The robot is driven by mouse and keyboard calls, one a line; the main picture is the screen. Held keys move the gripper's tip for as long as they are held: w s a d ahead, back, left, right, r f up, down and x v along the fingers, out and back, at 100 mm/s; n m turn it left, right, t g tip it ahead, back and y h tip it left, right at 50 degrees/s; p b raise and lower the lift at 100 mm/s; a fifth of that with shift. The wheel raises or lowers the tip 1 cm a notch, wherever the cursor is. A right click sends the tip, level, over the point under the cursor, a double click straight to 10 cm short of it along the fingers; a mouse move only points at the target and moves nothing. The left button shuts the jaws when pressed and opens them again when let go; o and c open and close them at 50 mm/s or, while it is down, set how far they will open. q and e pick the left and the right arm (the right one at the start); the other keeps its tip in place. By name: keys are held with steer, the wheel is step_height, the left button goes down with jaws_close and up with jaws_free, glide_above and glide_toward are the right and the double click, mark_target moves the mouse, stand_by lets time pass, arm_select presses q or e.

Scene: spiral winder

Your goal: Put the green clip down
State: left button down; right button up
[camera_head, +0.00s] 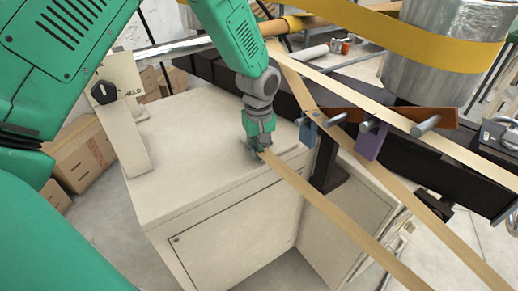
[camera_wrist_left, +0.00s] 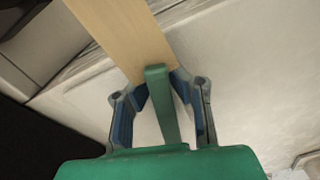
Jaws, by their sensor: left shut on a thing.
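My left gripper (camera_head: 254,152) points down just over the beige cabinet top, near its right side. In the left wrist view its blue-padded fingers (camera_wrist_left: 162,98) are closed in on the green clip (camera_wrist_left: 162,100), a narrow green piece between them. The clip's far end overlaps the end of a tan strip (camera_wrist_left: 118,35). The strip also shows in the head view (camera_head: 320,199), running from the gripper down to the lower right. In the head view the clip is hard to tell from the green gripper. Whether the clip touches the cabinet top is unclear. My right gripper is not in view.
The beige cabinet top (camera_head: 190,150) is mostly clear left of the gripper. A control box with a black knob (camera_head: 104,92) stands at its left. Right of the gripper are a blue piece (camera_head: 308,132), a purple piece (camera_head: 371,141), metal pins and another tan strip (camera_head: 395,185).

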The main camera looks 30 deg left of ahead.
arm_select(q)
steer(key=shift+s+f, duration=0.2)
steer(key=shift+f, duration=0.15)
steer(key=c, duration=1.6)
jaws_free()
steer(key=shift+d+f, duration=0.1)
steer(key=shift+w+f, duration=0.1)
steer(key=shift+w, duration=0.05)
